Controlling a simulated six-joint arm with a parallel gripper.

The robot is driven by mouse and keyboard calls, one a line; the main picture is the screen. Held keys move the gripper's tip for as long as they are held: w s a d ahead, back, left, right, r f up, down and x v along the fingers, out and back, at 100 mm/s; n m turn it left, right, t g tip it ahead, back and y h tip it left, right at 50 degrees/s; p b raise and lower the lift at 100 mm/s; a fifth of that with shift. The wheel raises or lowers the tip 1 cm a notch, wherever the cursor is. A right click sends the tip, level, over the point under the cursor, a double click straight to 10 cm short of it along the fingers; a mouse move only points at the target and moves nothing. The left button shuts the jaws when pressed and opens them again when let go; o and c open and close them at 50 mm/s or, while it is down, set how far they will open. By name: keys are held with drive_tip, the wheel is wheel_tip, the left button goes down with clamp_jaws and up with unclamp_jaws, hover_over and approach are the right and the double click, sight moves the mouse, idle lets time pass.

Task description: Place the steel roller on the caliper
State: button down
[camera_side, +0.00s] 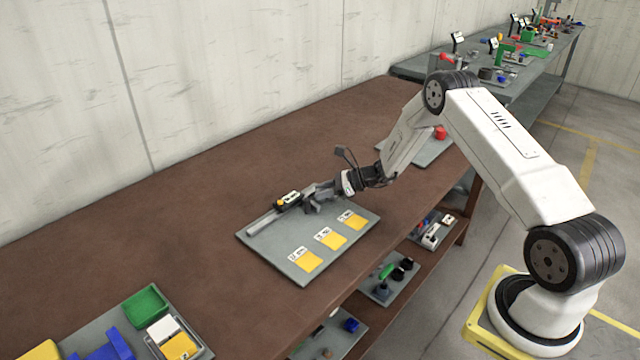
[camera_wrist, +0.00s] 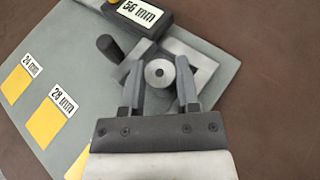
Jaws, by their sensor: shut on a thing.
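The caliper (camera_side: 266,222) lies on a grey board, its beam pointing to the lower left in the side view. Its dark display block (camera_wrist: 148,12) reads 56 mm in the wrist view, and its grey jaw parts (camera_wrist: 200,58) lie beyond and beside my fingers. The steel roller (camera_wrist: 158,73), a round grey disc with a small centre hole, is between my fingertips. My gripper (camera_wrist: 159,88) is shut on it, right at the caliper's jaw end. My gripper (camera_side: 314,203) hides the roller in the side view. I cannot tell whether the roller touches the caliper.
The grey board (camera_side: 262,250) carries yellow squares (camera_side: 307,261) with mm labels along its front. A tray with a green bin (camera_side: 146,305) stands at the lower left. Another board with a red object (camera_side: 440,132) lies behind my arm. The brown table between is clear.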

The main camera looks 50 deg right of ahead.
drive_tip(key=c, duration=0.6)
unclamp_jaws()
drive_tip(key=shift+f, duration=0.1)
drive_tip(key=v, duration=1.2)
